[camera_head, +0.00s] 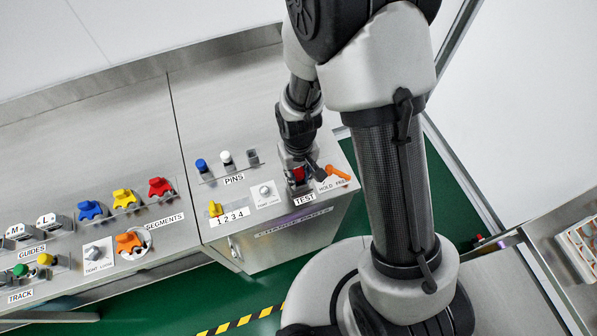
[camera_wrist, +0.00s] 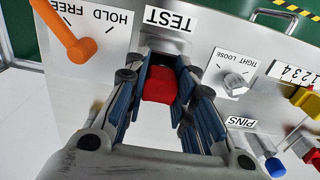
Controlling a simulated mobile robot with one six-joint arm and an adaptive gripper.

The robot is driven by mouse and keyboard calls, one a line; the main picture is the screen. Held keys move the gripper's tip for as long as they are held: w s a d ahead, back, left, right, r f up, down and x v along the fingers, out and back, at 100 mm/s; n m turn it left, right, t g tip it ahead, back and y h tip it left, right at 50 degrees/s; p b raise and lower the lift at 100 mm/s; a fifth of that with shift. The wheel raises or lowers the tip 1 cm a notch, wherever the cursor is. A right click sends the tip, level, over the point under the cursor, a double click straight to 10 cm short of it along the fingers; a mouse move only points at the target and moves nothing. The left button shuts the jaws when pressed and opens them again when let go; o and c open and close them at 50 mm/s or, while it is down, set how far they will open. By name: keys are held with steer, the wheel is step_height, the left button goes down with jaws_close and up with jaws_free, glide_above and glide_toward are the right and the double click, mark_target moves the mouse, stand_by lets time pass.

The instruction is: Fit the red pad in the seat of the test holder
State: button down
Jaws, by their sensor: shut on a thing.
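The red pad (camera_wrist: 158,85) is between the blue-lined fingers of my gripper (camera_wrist: 160,98) in the wrist view. My gripper is shut on it. In the head view, the red pad (camera_head: 298,174) shows as a small red patch under my gripper (camera_head: 299,168), at the TEST station. The test holder (camera_wrist: 168,48) shows as a grey metal part just beyond the pad, below the TEST label in the wrist view. The fingers and pad hide most of its seat. I cannot tell whether the pad touches the seat.
An orange lever (camera_wrist: 78,48) stands beside the holder by the HOLD and FREE labels; its arm points toward the FREE side. A TIGHT/LOOSE knob (camera_wrist: 236,82) is on the other side. Several pins (camera_head: 226,158) and coloured segments (camera_head: 125,198) stand farther left in the head view.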

steer(key=shift+s+d+f, duration=0.1)
steer(key=shift+s+f, duration=0.2)
steer(key=shift+f, duration=0.05)
stand_by(1.0)
steer(key=c, duration=1.6)
jaws_free()
steer(key=o, duration=0.3)
steer(key=shift+w, duration=0.1)
steer(key=shift+r, duration=0.15)
steer(key=shift+w+r, duration=0.15)
steer(key=shift+r, duration=0.2)
step_height(320, 180, up, 11)
steer(key=shift+r, duration=0.1)
